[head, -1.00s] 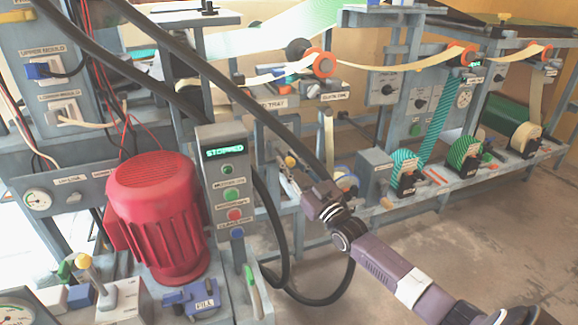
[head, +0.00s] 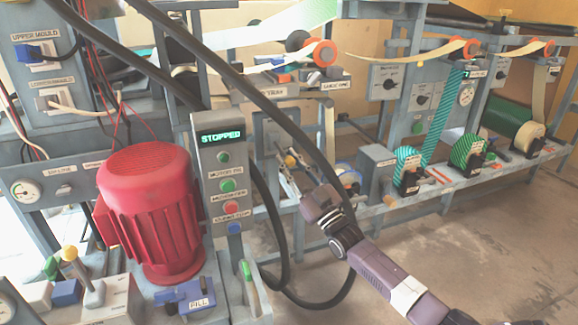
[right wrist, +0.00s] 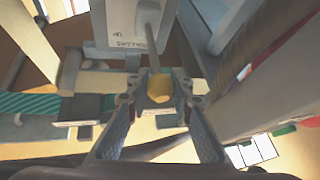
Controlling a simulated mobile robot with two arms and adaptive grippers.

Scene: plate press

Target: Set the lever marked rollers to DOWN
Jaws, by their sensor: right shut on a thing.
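The lever has a grey shaft (right wrist: 150,22) and a yellow ball knob (right wrist: 160,88). In the right wrist view its shaft comes out of a pale box (right wrist: 118,22) with small lettering beside it, which I read only in part. My right gripper (right wrist: 160,98) has its fingers on either side of the knob and is shut on it. In the head view the right gripper (head: 288,174) is at the machine's middle, with the yellow knob (head: 290,160) at its tips. The lever's base and position marks are hard to see there. My left gripper is not in view.
A control post (head: 221,170) reading STOPPED and a red motor (head: 150,205) stand left of my right arm. A thick black hose (head: 262,105) passes close to the gripper. Striped reels (head: 467,152) stand at right. The floor at the lower right is clear.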

